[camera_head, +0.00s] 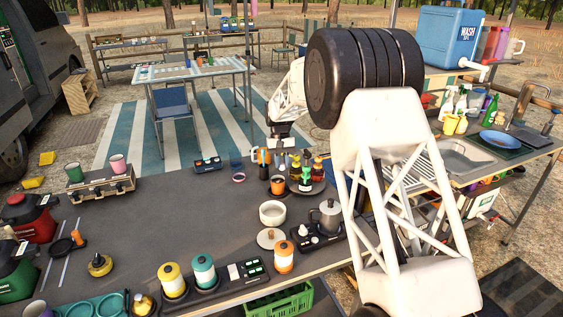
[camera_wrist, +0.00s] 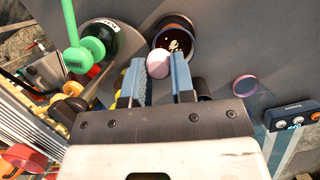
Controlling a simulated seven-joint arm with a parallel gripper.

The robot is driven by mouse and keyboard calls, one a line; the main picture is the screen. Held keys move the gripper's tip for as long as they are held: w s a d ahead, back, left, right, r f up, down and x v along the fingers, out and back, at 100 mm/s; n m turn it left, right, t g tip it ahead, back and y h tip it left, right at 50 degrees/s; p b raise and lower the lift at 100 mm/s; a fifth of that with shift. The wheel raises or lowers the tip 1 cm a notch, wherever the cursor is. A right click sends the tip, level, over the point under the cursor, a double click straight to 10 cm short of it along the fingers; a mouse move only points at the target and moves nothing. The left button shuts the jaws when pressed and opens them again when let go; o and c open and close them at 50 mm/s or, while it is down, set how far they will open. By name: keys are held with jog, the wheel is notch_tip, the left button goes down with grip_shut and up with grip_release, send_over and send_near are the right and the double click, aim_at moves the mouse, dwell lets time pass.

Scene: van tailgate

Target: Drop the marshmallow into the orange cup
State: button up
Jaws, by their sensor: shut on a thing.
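The orange cup (camera_head: 277,185) stands on the dark table among several bottles. In the wrist view the cup (camera_wrist: 172,38) is seen from above, with dark contents and a few pale bits inside. My gripper (camera_head: 273,152) is over the table just behind the cup. In the wrist view my gripper (camera_wrist: 166,68) is shut on a pale pink marshmallow (camera_wrist: 158,62), which sits between the fingertips beside the near rim of the cup. The marshmallow's height above the cup is hard to tell. In the head view I cannot make the marshmallow out.
Several bottles (camera_head: 306,178) stand close right of the cup. A white bowl (camera_head: 272,213) and a moka pot (camera_head: 327,216) are in front. A pink-rimmed glass (camera_wrist: 245,86) stands to the right in the wrist view. The table left of the cup is mostly clear.

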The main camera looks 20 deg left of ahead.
jog(key=o, duration=1)
jog(key=shift+c, duration=0.2)
jog(key=v, duration=0.7)
jog(key=shift+r, duration=0.4)
jog(key=shift+w, duration=0.1)
